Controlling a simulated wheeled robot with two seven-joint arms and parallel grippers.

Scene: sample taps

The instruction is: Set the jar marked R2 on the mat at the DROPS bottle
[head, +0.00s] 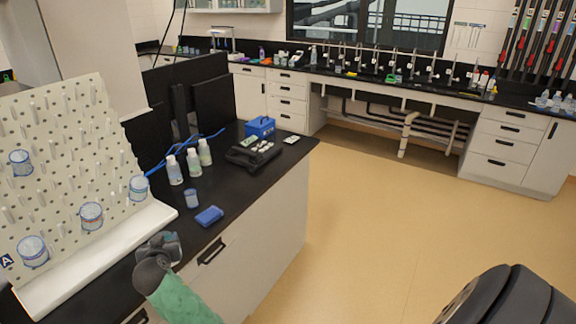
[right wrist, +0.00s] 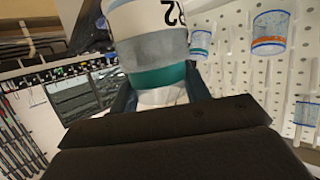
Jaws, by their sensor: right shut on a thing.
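My right gripper (head: 160,246) is in the head view at the near edge of the black bench, beside the pegboard's foot. In the right wrist view its fingers (right wrist: 160,97) are shut on the jar marked R2 (right wrist: 158,50). I cannot make out the jar in the head view. No bottle can be read as DROPS, and I cannot pick out the mat. My left gripper is not in view.
A pegboard (head: 62,150) with several jars stands left. The near bench (head: 225,180) holds several white bottles (head: 193,161), a small cup (head: 192,198), a blue sponge (head: 209,216) and a blue box (head: 260,127). A far bench with taps (head: 385,58) lies across open floor (head: 370,220).

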